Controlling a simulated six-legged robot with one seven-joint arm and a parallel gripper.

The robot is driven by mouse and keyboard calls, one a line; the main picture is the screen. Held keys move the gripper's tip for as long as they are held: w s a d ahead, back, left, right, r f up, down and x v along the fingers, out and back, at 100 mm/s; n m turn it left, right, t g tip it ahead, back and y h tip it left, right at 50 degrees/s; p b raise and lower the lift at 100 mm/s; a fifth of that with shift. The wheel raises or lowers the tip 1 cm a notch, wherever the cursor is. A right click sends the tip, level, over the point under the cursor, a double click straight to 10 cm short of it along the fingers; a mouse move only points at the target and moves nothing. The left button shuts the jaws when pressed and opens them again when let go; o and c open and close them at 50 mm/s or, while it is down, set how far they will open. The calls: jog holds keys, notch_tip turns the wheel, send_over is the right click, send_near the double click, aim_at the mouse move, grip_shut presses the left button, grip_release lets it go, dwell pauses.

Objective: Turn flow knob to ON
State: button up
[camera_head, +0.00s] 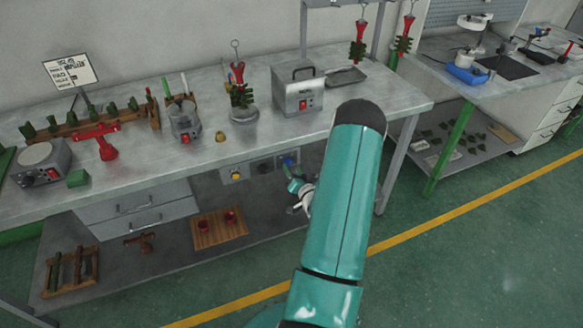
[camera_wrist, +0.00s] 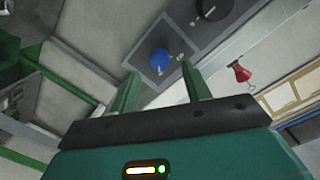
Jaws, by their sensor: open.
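A control panel (camera_head: 248,171) under the table's front edge carries a yellow knob (camera_head: 235,176), a dark knob (camera_head: 263,167) and a blue knob (camera_head: 288,162). I cannot read which is the flow knob. In the wrist view the blue knob (camera_wrist: 160,62) shows ahead, between my fingertips in the picture, with a light pointer mark on it. The dark knob (camera_wrist: 213,9) is up and right of it. My gripper (camera_wrist: 159,71) is open and empty, apparently short of the blue knob. In the head view my gripper is small and partly hidden by my arm, just below the blue knob.
The table (camera_head: 225,148) above holds a grey box machine (camera_head: 298,92) and wax trees. A lower shelf (camera_head: 180,268) carries a wooden mat (camera_head: 219,229) with red pieces. A table leg (camera_head: 398,165) stands right of the panel. The floor in front is clear.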

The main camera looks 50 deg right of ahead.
jog(key=f+v, duration=0.1)
jog(key=v, duration=0.9)
jog(key=shift+s+r, duration=0.4)
jog(key=shift+r, duration=0.15)
jog(key=shift+a, duration=0.15)
jog(key=shift+w, duration=0.1)
